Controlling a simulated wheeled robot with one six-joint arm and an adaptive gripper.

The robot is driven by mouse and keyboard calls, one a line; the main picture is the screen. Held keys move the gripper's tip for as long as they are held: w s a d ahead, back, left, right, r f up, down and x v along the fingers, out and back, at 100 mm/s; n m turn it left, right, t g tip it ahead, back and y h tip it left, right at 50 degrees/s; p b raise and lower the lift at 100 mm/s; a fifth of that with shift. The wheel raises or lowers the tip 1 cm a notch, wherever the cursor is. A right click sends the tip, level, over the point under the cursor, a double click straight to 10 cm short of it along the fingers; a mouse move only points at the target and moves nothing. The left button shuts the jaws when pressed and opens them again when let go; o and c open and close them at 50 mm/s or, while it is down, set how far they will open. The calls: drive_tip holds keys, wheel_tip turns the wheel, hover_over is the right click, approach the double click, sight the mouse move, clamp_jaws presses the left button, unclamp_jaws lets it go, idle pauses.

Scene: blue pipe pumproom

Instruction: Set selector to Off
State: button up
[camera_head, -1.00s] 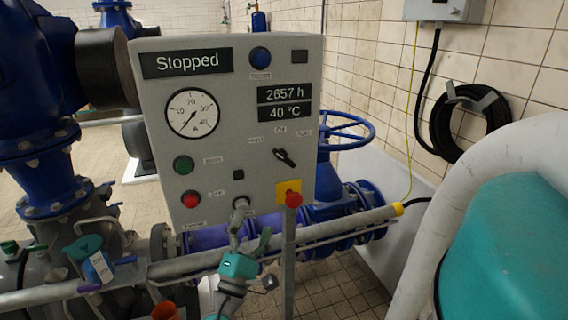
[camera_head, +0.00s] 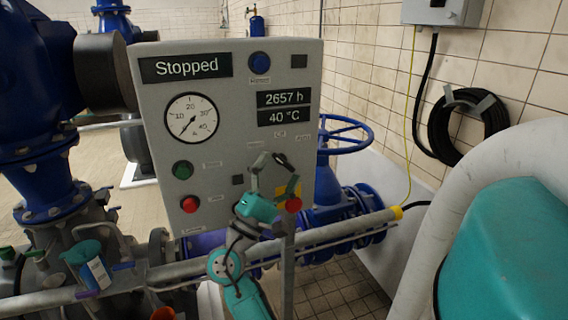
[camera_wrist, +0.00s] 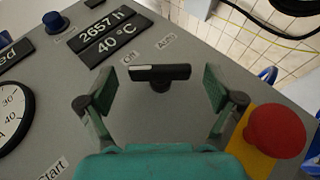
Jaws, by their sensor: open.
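The selector (camera_wrist: 174,73) is a black bar-shaped knob on the grey panel; in the wrist view it lies nearly level, with a white mark on its left end. The "Off" label shows just above its left part, and "Auto" above and to its right. The white mark points left of "Off". In the head view the selector (camera_head: 281,159) is small and partly behind my gripper (camera_head: 276,172). In the wrist view my gripper (camera_wrist: 160,88) is open, with one finger on each side of the selector. Contact cannot be made out.
A red emergency button (camera_wrist: 275,131) on a yellow plate sits close to the right finger. The panel (camera_head: 225,135) also has a gauge (camera_head: 191,118), a green button (camera_head: 183,170) and a red button (camera_head: 190,204). The display (camera_head: 187,66) reads "Stopped". A grey pipe (camera_head: 345,226) runs below.

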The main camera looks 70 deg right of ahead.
drive_tip(key=shift+x, duration=0.85)
drive_tip(key=c, duration=1.2)
drive_tip(key=shift+o, duration=0.2)
drive_tip(key=shift+m+g+y, duration=0.3)
drive_tip(key=shift+m+y, duration=0.1)
drive_tip(key=shift+y, duration=0.1)
drive_tip(key=m+y, duration=0.2)
drive_tip(key=y, duration=0.1)
drive_tip(key=shift+m+y, duration=0.3)
drive_tip(key=shift+m, duration=0.1)
drive_tip(key=m+y, duration=0.2)
drive_tip(key=y, duration=0.1)
drive_tip(key=shift+t+y, duration=0.4)
